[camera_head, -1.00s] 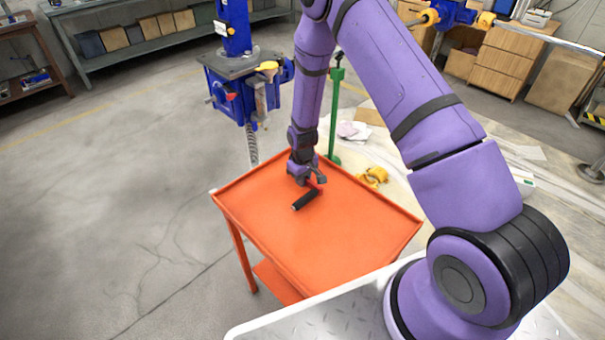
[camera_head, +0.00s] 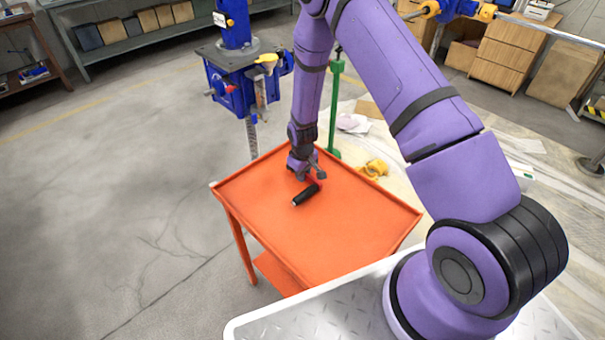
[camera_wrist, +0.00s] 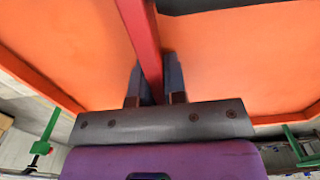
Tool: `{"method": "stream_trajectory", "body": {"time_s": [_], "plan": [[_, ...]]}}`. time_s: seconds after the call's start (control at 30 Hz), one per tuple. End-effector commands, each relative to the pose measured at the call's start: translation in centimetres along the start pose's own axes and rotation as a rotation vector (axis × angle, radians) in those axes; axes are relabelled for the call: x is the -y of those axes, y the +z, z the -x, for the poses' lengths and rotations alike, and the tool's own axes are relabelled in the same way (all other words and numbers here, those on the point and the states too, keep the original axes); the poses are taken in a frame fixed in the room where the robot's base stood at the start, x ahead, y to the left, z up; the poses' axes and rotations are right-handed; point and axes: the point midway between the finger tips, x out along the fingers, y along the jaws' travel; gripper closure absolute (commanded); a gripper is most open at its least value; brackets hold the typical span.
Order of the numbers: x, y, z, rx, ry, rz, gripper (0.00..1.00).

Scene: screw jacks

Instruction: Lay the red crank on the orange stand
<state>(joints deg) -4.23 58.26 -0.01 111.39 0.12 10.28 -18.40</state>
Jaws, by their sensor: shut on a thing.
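The orange stand (camera_head: 330,240) is a tray-topped table with a raised rim and a lower shelf. My gripper (camera_head: 311,176) is low over its far half. In the wrist view my gripper (camera_wrist: 156,88) is shut on the red crank (camera_wrist: 143,40), whose red bar runs up between the two fingers. In the head view the crank's black handle (camera_head: 306,195) shows just in front of the gripper, close over the tray; most of the red part is hidden there. I cannot tell whether the crank touches the tray.
A blue machine (camera_head: 232,75) stands behind the stand to the left. A green post (camera_head: 335,110) and a yellow object (camera_head: 375,169) are just beyond the stand. The near part of the tray is bare. A metal plate (camera_head: 300,322) lies in the foreground.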

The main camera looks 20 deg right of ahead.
Motion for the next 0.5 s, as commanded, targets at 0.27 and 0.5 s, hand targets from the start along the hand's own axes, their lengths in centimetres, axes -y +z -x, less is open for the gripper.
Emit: {"method": "stream_trajectory", "body": {"time_s": [0.27, 0.5], "plan": [[0.0, 0.0, -0.5, 0.0, 0.0, 0.0, 1.0], [0.1, 0.1, -1.1, 0.002, -0.001, 0.0, 1.0]]}}
